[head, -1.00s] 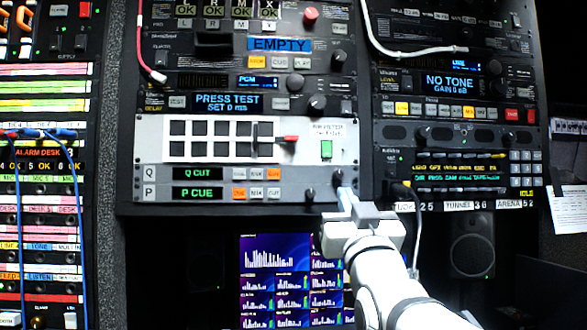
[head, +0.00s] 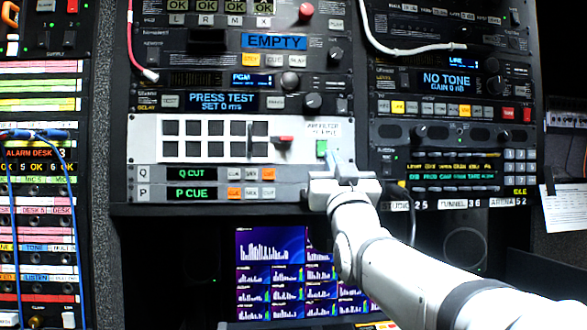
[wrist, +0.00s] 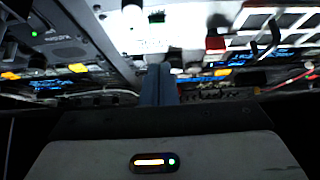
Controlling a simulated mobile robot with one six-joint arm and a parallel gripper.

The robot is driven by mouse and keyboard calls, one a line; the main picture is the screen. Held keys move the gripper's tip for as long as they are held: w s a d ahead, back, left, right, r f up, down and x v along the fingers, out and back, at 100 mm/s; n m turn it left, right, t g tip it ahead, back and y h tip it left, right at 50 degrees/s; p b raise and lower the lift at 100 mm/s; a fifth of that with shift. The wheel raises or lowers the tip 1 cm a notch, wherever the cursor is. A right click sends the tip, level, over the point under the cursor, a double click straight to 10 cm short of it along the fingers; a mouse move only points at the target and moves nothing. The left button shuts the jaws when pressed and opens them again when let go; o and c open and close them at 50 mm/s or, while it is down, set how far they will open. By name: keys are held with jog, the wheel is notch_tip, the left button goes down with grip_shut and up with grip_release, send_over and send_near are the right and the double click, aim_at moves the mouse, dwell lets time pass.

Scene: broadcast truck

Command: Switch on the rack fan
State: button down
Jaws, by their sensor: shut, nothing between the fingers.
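A white panel (head: 146,140) in the middle rack has a grid of black squares. On its right part are a red-tipped lever (head: 284,139) and a small green switch (head: 321,147) under a printed label too blurred to read. I cannot tell which control is the rack fan's. My gripper (head: 335,161) is shut and empty, its fingertips just below and right of the green switch; I cannot tell whether they touch. In the wrist view the shut fingers (wrist: 158,86) point at the white panel, with the green switch (wrist: 156,17) beyond them and a red part (wrist: 214,43) to the right.
A knob-and-display unit (head: 447,81) is in the right rack. A screen (head: 270,265) sits below, behind my arm. Blue cables (head: 70,200) hang at left. A white cable (head: 400,48) loops at upper right.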

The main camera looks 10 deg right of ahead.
aim_at(322, 149)
jog(key=w, duration=0.2)
jog(key=w+p, duration=0.1)
jog(key=w, duration=0.1)
jog(key=shift+r, duration=0.4)
jog(key=shift+w+f, duration=0.15)
jog(key=shift+w, duration=0.45)
